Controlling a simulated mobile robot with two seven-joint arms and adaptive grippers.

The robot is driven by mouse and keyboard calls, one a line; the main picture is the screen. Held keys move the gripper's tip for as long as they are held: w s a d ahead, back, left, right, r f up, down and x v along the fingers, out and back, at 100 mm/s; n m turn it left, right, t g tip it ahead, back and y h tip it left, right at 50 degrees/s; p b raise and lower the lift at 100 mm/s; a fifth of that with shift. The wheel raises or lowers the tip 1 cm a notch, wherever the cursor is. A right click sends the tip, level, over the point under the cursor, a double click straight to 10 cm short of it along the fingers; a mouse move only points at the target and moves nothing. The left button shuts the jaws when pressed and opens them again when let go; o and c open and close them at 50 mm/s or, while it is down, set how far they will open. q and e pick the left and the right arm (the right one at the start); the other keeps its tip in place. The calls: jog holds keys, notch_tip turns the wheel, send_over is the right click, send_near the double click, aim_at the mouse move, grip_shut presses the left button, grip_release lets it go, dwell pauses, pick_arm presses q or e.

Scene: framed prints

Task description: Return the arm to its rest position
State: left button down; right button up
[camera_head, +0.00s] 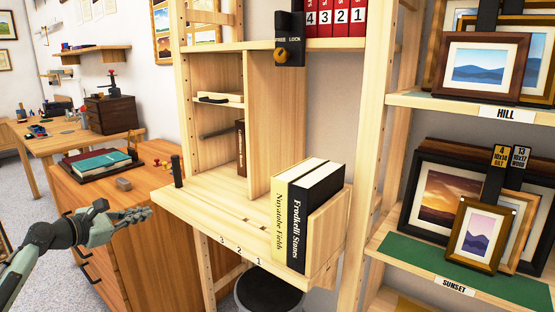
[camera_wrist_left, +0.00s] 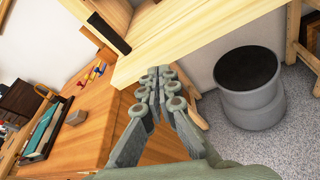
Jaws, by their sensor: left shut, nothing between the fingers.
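My left arm comes in from the left in the head view. Its gripper (camera_head: 138,215) is shut and empty, in the air in front of the wooden cabinet and left of the shelf board's front edge. In the left wrist view the gripper (camera_wrist_left: 163,72) has its fingertips together, and in the picture they overlap the board's edge. I cannot tell whether they touch it. My right gripper is not in view.
The wooden shelf board (camera_head: 212,208) holds a cream book (camera_head: 280,215) and a black book (camera_head: 316,210). A wooden cabinet (camera_head: 140,240) stands at left with a teal book (camera_head: 97,162). A grey stool (camera_wrist_left: 248,105) stands below the board. Framed prints (camera_head: 485,65) fill shelves at right.

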pick_arm(q)
jog(key=s+a+f+m+g+y, duration=0.1)
jog(key=s+f+m+g+y, duration=0.1)
jog(key=s+f+m, duration=0.55)
jog(key=s+a+f+m+g+y, duration=0.15)
jog(key=s+f, duration=0.25)
jog(key=f, duration=0.7)
jog(key=s+a+f+m+g+y, duration=0.1)
jog(key=s+f+m+g+y, duration=0.15)
jog(key=s+f+m, duration=0.5)
jog(key=s+a+f+m+g+y, duration=0.25)
jog(key=s+f+m, duration=0.3)
jog(key=s, duration=0.45)
jog(key=s+a+f+m+g+y, duration=0.1)
jog(key=s+a+f+m+y, duration=0.3)
jog(key=s+m, duration=0.45)
jog(key=s+d+f+n+h, duration=0.1)
jog(key=s+d+f+h, duration=0.1)
jog(key=d, duration=0.7)
jog(key=s+d+f+n+h, duration=0.2)
jog(key=s+d+f, duration=0.1)
jog(key=d, duration=0.6)
jog(key=shift+s+d+f+g, duration=0.15)
jog(key=shift+d+f+g, duration=0.15)
jog(key=shift+f, duration=0.55)
